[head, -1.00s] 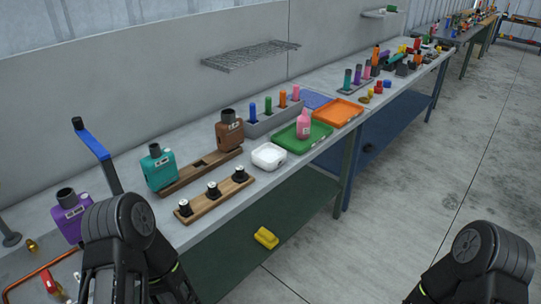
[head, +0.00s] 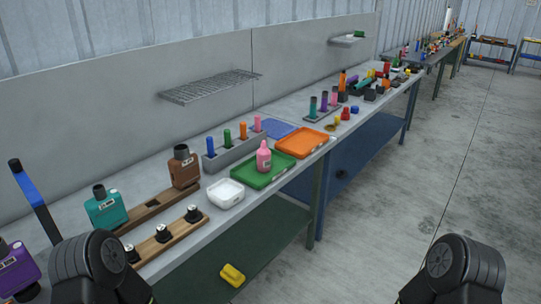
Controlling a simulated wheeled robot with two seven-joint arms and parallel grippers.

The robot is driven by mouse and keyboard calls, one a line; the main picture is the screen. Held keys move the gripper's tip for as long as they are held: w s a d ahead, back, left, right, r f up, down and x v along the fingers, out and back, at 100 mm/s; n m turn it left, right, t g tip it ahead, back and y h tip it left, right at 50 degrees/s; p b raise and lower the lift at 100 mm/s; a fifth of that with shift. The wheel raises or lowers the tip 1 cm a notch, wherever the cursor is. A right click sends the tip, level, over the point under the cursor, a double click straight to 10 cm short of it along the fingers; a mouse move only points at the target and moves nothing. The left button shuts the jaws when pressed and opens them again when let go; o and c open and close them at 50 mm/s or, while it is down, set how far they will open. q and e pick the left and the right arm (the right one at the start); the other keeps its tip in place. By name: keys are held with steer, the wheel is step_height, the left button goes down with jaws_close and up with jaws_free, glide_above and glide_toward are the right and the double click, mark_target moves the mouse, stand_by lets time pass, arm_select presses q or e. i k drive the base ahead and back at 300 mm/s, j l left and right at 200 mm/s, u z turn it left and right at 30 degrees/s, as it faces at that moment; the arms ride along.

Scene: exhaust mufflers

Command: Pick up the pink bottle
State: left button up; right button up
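The pink bottle (head: 263,157) stands upright on a green tray (head: 247,184) near the front edge of the workbench, at the middle of the head view. My two dark arms show only as rounded links at the bottom left and bottom right corners. Both grippers are out of the picture. Neither arm is close to the bottle, and nothing covers it.
An orange tray (head: 302,152) lies to the right of the green tray, and a white container (head: 226,201) to its left. A grey rack (head: 234,152) with coloured cylinders stands behind. A wire shelf (head: 211,88) is on the wall. The floor (head: 390,200) at right is clear.

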mark_target(264, 154)
steer(key=i+l, duration=0.2)
steer(key=l, duration=0.15)
steer(key=i+l+u, duration=0.1)
steer(key=l, duration=0.3)
steer(key=i+l, duration=0.25)
steer(key=l, duration=0.15)
steer(key=i+l+u, duration=0.1)
steer(key=l, duration=0.25)
steer(key=i+l, duration=0.2)
steer(key=l, duration=0.2)
steer(key=i+l+u, duration=0.1)
steer(key=l, duration=0.3)
steer(key=i+l, duration=0.2)
steer(key=l, duration=0.25)
steer(key=i+l+u, duration=0.1)
steer(key=l, duration=0.3)
steer(key=i, duration=0.05)
